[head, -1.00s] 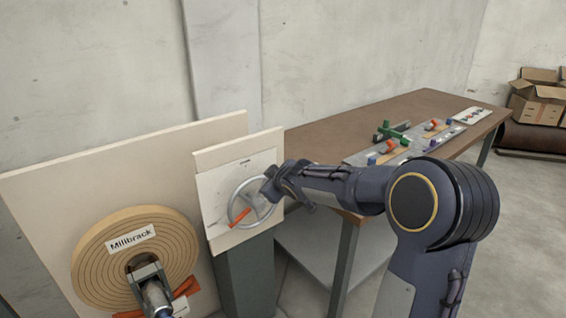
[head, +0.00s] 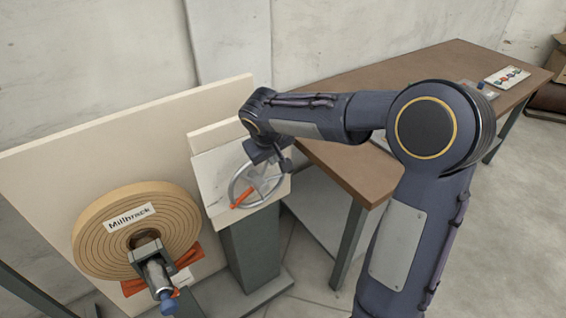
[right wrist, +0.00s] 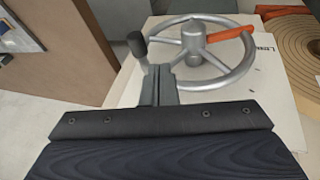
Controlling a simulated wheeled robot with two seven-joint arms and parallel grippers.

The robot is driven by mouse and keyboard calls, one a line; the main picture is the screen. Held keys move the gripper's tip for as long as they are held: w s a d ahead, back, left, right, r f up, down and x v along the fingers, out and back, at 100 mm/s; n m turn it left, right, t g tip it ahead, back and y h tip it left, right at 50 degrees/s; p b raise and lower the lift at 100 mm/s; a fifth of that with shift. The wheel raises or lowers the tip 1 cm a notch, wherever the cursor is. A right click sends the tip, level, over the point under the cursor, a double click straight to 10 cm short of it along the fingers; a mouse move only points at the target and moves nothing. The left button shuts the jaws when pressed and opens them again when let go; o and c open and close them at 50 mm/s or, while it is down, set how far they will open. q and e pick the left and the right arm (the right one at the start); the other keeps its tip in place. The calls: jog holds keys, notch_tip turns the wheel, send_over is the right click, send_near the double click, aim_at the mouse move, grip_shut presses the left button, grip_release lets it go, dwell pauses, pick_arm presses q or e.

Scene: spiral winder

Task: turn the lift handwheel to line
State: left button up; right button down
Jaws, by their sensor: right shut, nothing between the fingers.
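The lift handwheel is a silver wheel (head: 235,184) with an orange spoke (head: 243,198), mounted on a pale panel on a grey-green pedestal. In the head view the orange spoke points down and left. In the right wrist view the wheel (right wrist: 195,40) shows its hub, the orange spoke (right wrist: 232,33) toward the right and a black knob (right wrist: 137,42) at its left rim. My right gripper (right wrist: 160,72) is shut and empty, its fingertips at the near-left rim beside the knob. I cannot tell whether they touch it. The line on the panel is not clearly readable. My left gripper is out of view.
A wooden spiral disc (head: 110,245) labelled Millbrack stands left of the handwheel before a pale board (head: 60,170). A brown table (head: 350,180) stands behind my right arm.

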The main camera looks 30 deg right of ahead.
jog(key=w+d+f, duration=0.1)
jog(key=d+f, duration=0.2)
jog(key=f, duration=0.2)
jog(key=shift+d+p, duration=0.3)
